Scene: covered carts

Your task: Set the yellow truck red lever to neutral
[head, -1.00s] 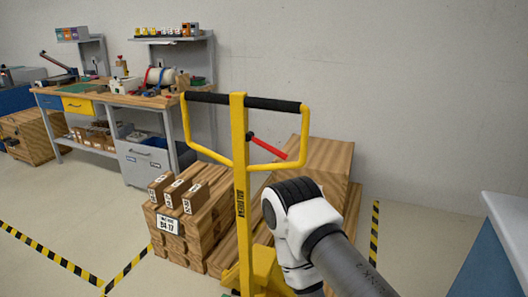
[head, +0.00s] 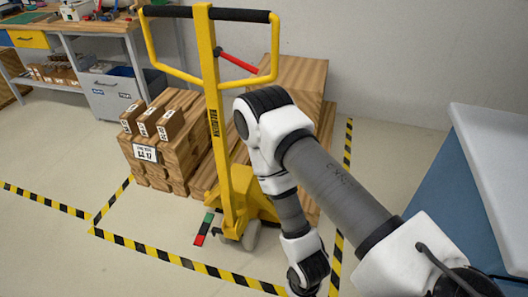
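The yellow truck (head: 213,120) stands in the middle of the head view, with its upright column and a looped handle with black grips. The red lever (head: 239,62) is on the column inside the handle loop, slanting down to the right from a dark pivot. My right arm comes in from the lower right and passes in front of the truck's lower right side. Its upper joint is to the right of the column, below the lever, apart from it in the picture. The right gripper is below the frame's edge. My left arm and gripper are not in view.
Wooden crates with small labelled boxes (head: 157,123) stand left of and behind the truck. Yellow-black floor tape (head: 160,254) borders the spot. A red-green strip (head: 205,226) lies by the truck's wheel. A white-topped blue counter (head: 497,160) is at right. Floor at left is clear.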

